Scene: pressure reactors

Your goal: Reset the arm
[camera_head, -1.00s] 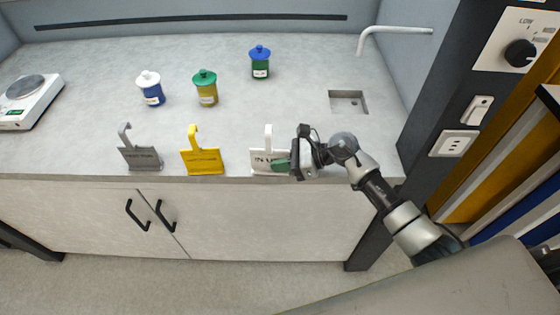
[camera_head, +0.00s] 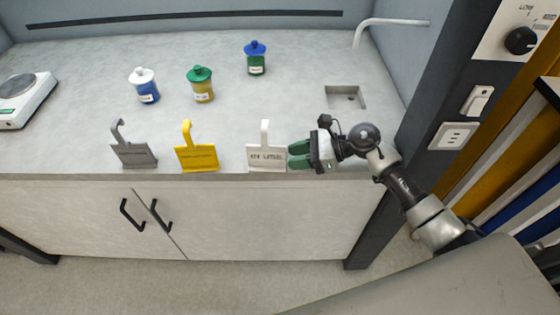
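My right gripper (camera_head: 292,155) comes in from the right at the front edge of the counter. Its green fingers point left and look parted, with nothing between them. The fingertips are just right of the white hooked tag (camera_head: 266,157), with a small gap to it. The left gripper is out of the picture.
A yellow hooked tag (camera_head: 197,158) and a grey one (camera_head: 134,154) stand along the counter's front edge. Several lidded jars, a green-lidded one (camera_head: 202,90) among them, stand further back. A scale (camera_head: 24,103) is far left; a sink (camera_head: 345,98) and tap (camera_head: 395,22) are at right.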

